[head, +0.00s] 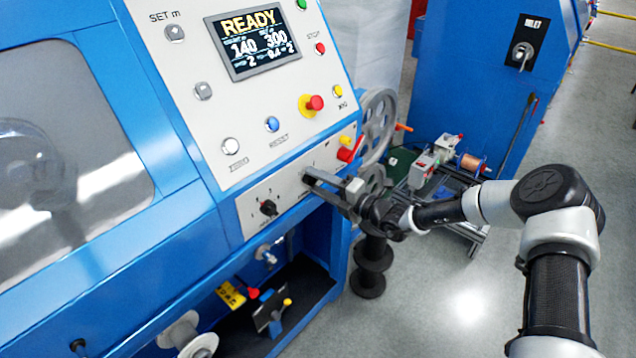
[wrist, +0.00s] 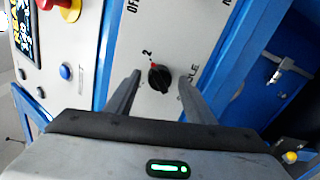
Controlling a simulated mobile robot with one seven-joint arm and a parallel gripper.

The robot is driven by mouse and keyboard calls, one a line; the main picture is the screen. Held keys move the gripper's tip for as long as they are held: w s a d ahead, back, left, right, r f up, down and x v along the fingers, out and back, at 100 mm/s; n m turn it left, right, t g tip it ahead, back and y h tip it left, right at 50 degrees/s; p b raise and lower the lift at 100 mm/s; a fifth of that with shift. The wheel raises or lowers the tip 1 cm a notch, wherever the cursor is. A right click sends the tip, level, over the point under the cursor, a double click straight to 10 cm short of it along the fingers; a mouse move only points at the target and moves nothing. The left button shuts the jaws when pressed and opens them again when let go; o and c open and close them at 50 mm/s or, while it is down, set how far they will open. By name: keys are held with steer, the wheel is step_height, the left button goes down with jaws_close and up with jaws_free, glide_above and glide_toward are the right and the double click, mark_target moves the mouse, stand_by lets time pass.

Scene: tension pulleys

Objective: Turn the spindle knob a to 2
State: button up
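A black rotary knob (wrist: 159,79) with a red mark shows in the wrist view, on the pale lower panel. Its red mark points up and slightly left, towards a printed "2". Part of its label, ending in "LE", shows beside it; the rest is hidden by a finger. My gripper (wrist: 161,73) is open, with one finger on each side of the knob and a visible gap to each.
A second black knob (head: 268,208) sits left of my gripper on the same panel. A red lever (head: 350,150) and handwheel (head: 377,127) are close on the right. The display (head: 254,42) reads READY. A red-and-yellow stop button (head: 312,104) is above.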

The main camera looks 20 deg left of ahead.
steer(key=v, duration=1.7)
steer(key=shift+s+d, duration=0.15)
steer(key=shift+d, duration=0.05)
steer(key=shift+r, duration=0.2)
steer(key=s+d+r+n+g+h+p, duration=0.2)
steer(key=s+r+n+g+h, duration=0.25)
steer(key=s+n, duration=0.5)
steer(key=s+d+r+n+g+h+p, duration=0.1)
steer(key=s+r+n+g+h, duration=0.2)
steer(key=s+r+n, duration=0.65)
steer(key=s+d+r+n+t+h+p, duration=0.1)
steer(key=s+d+r+n+t+h, duration=0.2)
steer(key=d+r+n, duration=0.4)
steer(key=s+d+r+n+t+h+p, duration=0.2)
steer(key=s+d+r+n+h, duration=0.3)
steer(key=d+r+n, duration=0.3)
steer(key=d+n+t, duration=0.1)
steer(key=d+n, duration=0.2)
steer(key=n, duration=0.1)
steer(key=shift+s+d+t, duration=0.2)
steer(key=shift+s+t, duration=0.15)
steer(key=shift+s, duration=0.05)
steer(key=shift+r+h, duration=0.15)
steer(key=shift+h, duration=0.1)
